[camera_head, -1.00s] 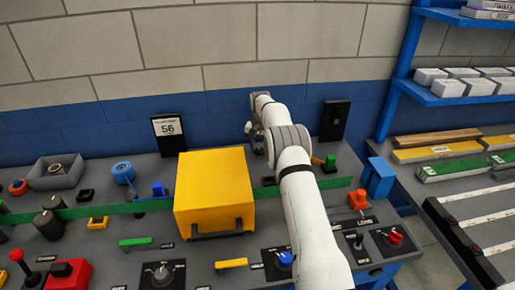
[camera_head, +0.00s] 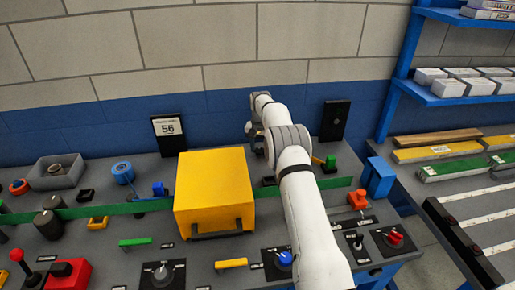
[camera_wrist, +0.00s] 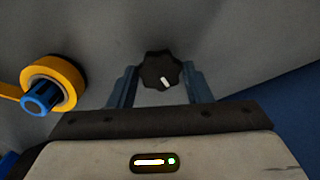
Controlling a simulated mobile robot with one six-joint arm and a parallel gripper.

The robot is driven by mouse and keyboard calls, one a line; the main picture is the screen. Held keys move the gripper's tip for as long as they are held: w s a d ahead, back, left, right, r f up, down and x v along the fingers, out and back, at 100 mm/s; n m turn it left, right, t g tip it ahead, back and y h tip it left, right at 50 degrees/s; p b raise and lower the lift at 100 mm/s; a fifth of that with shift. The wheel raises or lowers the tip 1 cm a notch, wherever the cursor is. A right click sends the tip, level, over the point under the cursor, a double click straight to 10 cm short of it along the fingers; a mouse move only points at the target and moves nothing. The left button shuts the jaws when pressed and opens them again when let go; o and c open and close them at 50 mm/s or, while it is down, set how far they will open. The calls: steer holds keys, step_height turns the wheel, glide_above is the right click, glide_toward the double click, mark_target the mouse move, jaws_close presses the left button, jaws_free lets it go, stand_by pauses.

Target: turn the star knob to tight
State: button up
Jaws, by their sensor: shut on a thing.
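The star knob (camera_wrist: 153,66) is black and lobed, with a short white mark on its face pointing toward the lower right in the wrist view. My gripper (camera_wrist: 160,75) has its two blue-grey fingers on either side of the knob, shut on it. In the head view my white arm reaches over the panel to the right of the yellow box. The knob and the fingertips cannot be made out there. No tight or loose label is readable near the knob.
A yellow ring with a blue hub (camera_wrist: 52,84) lies left of my gripper. In the head view a large yellow box (camera_head: 213,190) stands left of my arm. A sign reading 56 (camera_head: 168,126) stands behind it.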

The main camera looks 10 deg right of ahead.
mark_target(260, 150)
steer(key=shift+s+a+f, duration=0.1)
steer(key=shift+s+f, duration=0.1)
steer(key=shift+f, duration=0.1)
steer(key=o, duration=1)
steer(key=shift+w+r, duration=0.1)
steer(key=shift+r, duration=0.1)
steer(key=shift+r, duration=0.25)
step_height(260, 150, up, 7)
steer(key=shift+r+b, duration=0.15)
steer(key=shift+b, duration=0.15)
